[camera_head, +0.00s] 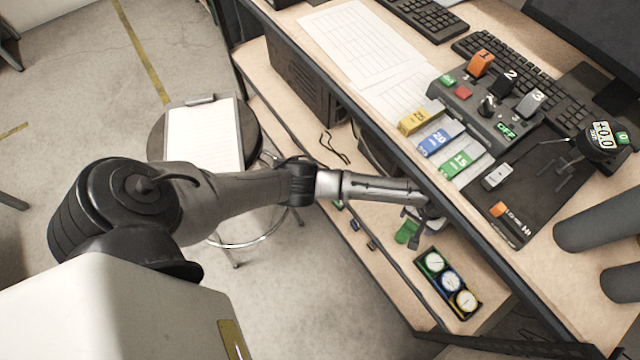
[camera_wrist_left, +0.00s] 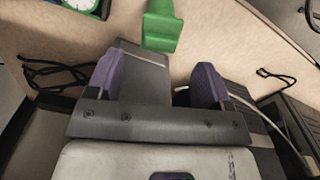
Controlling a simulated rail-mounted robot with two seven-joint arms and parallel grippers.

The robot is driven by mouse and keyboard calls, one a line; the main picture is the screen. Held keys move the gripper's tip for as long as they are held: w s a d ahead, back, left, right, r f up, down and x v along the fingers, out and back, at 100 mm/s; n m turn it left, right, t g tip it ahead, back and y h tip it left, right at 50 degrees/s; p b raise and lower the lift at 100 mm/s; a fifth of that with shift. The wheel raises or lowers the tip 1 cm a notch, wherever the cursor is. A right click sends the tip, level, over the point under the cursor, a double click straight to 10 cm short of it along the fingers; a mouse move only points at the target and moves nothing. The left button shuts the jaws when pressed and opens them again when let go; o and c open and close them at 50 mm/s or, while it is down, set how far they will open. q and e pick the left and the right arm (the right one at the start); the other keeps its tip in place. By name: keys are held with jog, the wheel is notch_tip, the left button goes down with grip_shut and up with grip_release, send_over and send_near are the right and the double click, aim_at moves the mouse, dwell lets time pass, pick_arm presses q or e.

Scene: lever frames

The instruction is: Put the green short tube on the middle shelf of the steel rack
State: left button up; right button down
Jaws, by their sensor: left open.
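A green piece (camera_head: 407,231) lies on the lower shelf under the desk, beside my left gripper (camera_head: 428,212). It also shows in the left wrist view (camera_wrist_left: 160,25) as a notched green shape just beyond the fingers; I cannot tell whether it is the short tube. My left gripper (camera_wrist_left: 155,75) is open, its two purple-padded fingers apart. The green piece is outside the fingers, with a visible gap. A grey surface shows between the fingers. No steel rack is recognizable in these views. My right gripper is not in view.
A three-dial gauge holder (camera_head: 450,283) stands on the lower shelf near the gripper. The desk edge (camera_head: 460,215) overhangs the left hand. A switch box (camera_head: 485,108), colored blocks and keyboards occupy the desktop. A stool with a clipboard (camera_head: 203,137) stands left; floor beyond is open.

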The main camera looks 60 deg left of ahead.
pick_arm(q)
jog(key=s+d+f+m+t+h, duration=0.15)
jog(key=s+d+m, duration=0.25)
jog(key=s, duration=1)
jog(key=s+a+r+m+t, duration=0.1)
jog(key=s+a+r, duration=0.2)
jog(key=s+a, duration=0.2)
jog(key=s+a+r+m+t+y, duration=0.1)
jog(key=s+a+r, duration=0.2)
jog(key=s, duration=0.9)
jog(key=shift+s+a, duration=0.15)
jog(key=shift+a, duration=1)
